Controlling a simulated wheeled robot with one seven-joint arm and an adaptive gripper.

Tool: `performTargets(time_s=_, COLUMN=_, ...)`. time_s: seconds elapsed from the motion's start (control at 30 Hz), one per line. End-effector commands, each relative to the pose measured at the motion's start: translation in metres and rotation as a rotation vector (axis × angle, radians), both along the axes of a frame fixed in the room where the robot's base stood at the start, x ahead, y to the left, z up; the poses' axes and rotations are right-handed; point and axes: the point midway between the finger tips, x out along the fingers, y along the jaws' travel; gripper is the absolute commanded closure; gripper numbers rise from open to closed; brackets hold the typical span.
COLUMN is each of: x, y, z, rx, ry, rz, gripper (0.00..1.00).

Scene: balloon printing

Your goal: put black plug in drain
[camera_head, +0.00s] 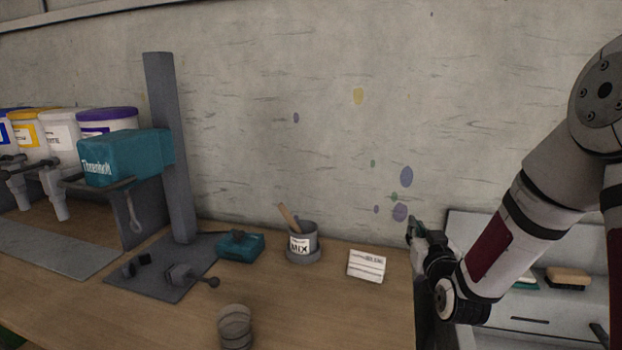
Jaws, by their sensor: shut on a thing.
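My gripper (415,232) is at the right, beyond the right end of the wooden bench, beside the pale sink unit. It is seen from the side and looks small and dark. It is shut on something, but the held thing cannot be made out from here. I cannot pick out the black plug for sure, and the drain is not visible. My arm covers much of the sink unit (545,318).
The wooden bench (310,310) holds a press with a teal block (125,158), a grey MIX cup (303,245), a white card (367,266), a teal box (240,246) and a round grey container (235,328). A brush (568,276) lies at the right.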

Motion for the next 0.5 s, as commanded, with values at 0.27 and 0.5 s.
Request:
performTargets(time_s=0.27, x=-0.008, y=0.052, z=0.016, rx=-0.007, ry=0.013, rz=0.038, gripper=1.0)
performTargets(time_s=0.5, x=-0.008, y=0.059, z=0.016, rx=-0.009, ry=0.014, rz=0.043, gripper=1.0)
